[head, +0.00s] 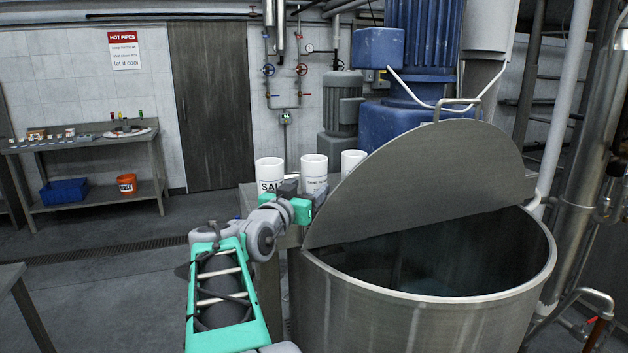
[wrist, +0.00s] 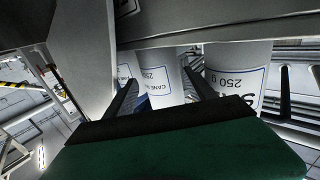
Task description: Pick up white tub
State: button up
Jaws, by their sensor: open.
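Three white tubs stand in a row on a metal table left of the mixer: a left tub labelled SALT (head: 269,172), a middle tub (head: 314,172) and a right tub (head: 352,160) partly hidden by the lid. My gripper (head: 306,193) is in front of the left and middle tubs. In the wrist view my open gripper (wrist: 161,80) has the middle tub (wrist: 160,72), its label upside down, between its two dark fingers in the picture. The salt tub (wrist: 238,75) is to the right there. I see no finger contact.
The steel mixer vessel (head: 420,320) with its raised half lid (head: 425,175) stands close on the right of my arm. A blue motor unit (head: 405,125) is behind it. A bench (head: 85,143) with a blue crate (head: 64,191) is at the far left. The floor between is clear.

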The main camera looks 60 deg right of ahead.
aim_at(310, 186)
jog(key=d+p, duration=0.1)
jog(key=d, duration=0.2)
jog(key=shift+w+d, duration=0.15)
jog(key=shift+d, duration=0.15)
jog(key=shift+a, duration=0.1)
grip_shut()
dwell(0.3)
